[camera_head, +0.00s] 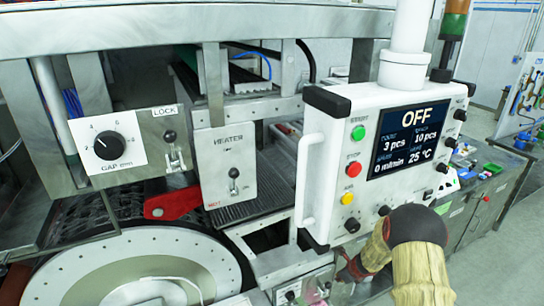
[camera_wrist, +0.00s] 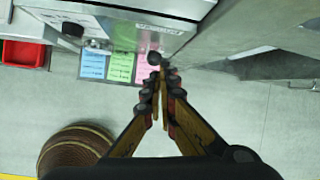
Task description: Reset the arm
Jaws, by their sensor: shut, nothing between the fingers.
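My arm (camera_head: 418,228) is bent at the lower right in the head view, in front of the control panel's lower edge. My gripper (camera_wrist: 163,82) points away from the camera in the wrist view, with its fingers together and nothing between them. In the head view it shows only in part, as a dark and red shape (camera_head: 352,268) below the panel. A round black knob (camera_wrist: 153,58) appears close to the fingertips in the wrist view. I cannot tell whether they touch.
The white control panel (camera_head: 340,185) reads OFF and 25 °C, with green, red and yellow buttons. The HEATER lever plate (camera_head: 225,165), GAP dial (camera_head: 108,145) and large drum (camera_head: 75,285) are to the left.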

